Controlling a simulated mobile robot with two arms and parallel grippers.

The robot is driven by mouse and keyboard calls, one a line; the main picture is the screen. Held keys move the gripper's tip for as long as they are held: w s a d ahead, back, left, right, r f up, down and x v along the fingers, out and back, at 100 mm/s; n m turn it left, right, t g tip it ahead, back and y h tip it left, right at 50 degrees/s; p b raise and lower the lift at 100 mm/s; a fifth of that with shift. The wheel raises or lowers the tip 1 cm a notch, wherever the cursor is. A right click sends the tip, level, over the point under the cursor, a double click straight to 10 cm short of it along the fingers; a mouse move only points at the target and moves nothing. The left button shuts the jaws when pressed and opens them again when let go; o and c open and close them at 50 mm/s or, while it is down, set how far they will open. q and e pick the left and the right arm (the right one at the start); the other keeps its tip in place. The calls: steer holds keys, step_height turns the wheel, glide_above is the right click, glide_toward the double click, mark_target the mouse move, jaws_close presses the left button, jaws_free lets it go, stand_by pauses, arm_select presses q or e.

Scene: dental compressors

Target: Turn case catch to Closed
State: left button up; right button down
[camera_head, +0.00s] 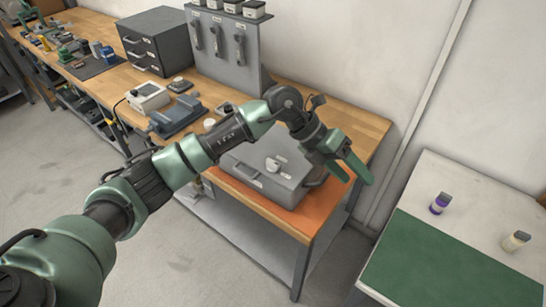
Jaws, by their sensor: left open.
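A grey case (262,181) sits on the orange mat (258,205) at the near end of the wooden workbench. A small pale catch or knob (272,165) shows on its top beside small labels; I cannot read its setting. My left gripper (353,172) has green fingers, parted and empty, to the right of the case and past the mat's right side. My right gripper is not in view.
A grey tool panel (228,52), a dark drawer cabinet (157,42) and a blue-grey device (177,117) stand farther back on the bench. A white table with a green mat (440,262) and two small bottles is at right.

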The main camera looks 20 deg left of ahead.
mark_target(273, 161)
arm_select(q)
steer(key=w+a+y, duration=0.1)
steer(key=a+y, duration=0.1)
steer(key=a, duration=0.2)
steer(key=w+a+y, duration=0.1)
steer(key=a+y, duration=0.1)
steer(key=a, duration=0.2)
steer(key=w+a+y, duration=0.2)
steer(key=a, duration=0.2)
steer(key=shift+w+a+f, duration=0.1)
steer(key=shift+a+f, duration=0.2)
steer(key=shift+f, duration=0.05)
steer(key=a+y, duration=0.1)
steer(key=a, duration=0.1)
steer(key=a+r+n+y, duration=0.1)
steer(key=a, duration=0.2)
steer(key=w+a+r+y, duration=0.1)
steer(key=a, duration=0.1)
steer(key=shift+a, duration=0.35)
steer(key=shift+f+n+p, duration=0.3)
steer(key=shift+f+p, duration=0.05)
steer(key=shift+f, duration=0.05)
step_height(273, 161, down, 6)
steer(key=shift+p, duration=1.1)
steer(key=shift+d+f, duration=0.1)
steer(key=shift+f, duration=0.35)
jaws_close()
